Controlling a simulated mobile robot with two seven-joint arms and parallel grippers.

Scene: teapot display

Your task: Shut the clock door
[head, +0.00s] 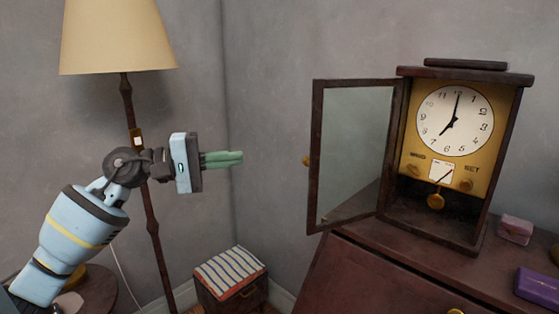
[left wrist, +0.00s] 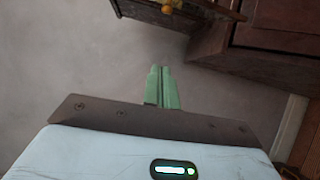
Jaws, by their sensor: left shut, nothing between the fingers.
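The clock (head: 452,140) stands on a dark red-brown cabinet, with a white dial and a gold face panel. Its glass door (head: 352,150) is dark-framed and hinged on the clock's left side. The door is swung wide open to the left, with a small gold knob (head: 306,161) on its outer left edge. My left gripper (head: 241,157) is shut and empty, in the air to the left of the door and apart from it. In the left wrist view its green fingers (left wrist: 162,72) are together. My right gripper is not in view.
The cabinet (head: 400,265) fills the lower right, with a pink box (head: 515,229) and a purple box (head: 538,287) on top. A floor lamp (head: 127,95) stands behind my left arm. A striped-top box (head: 231,273) sits low in the corner.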

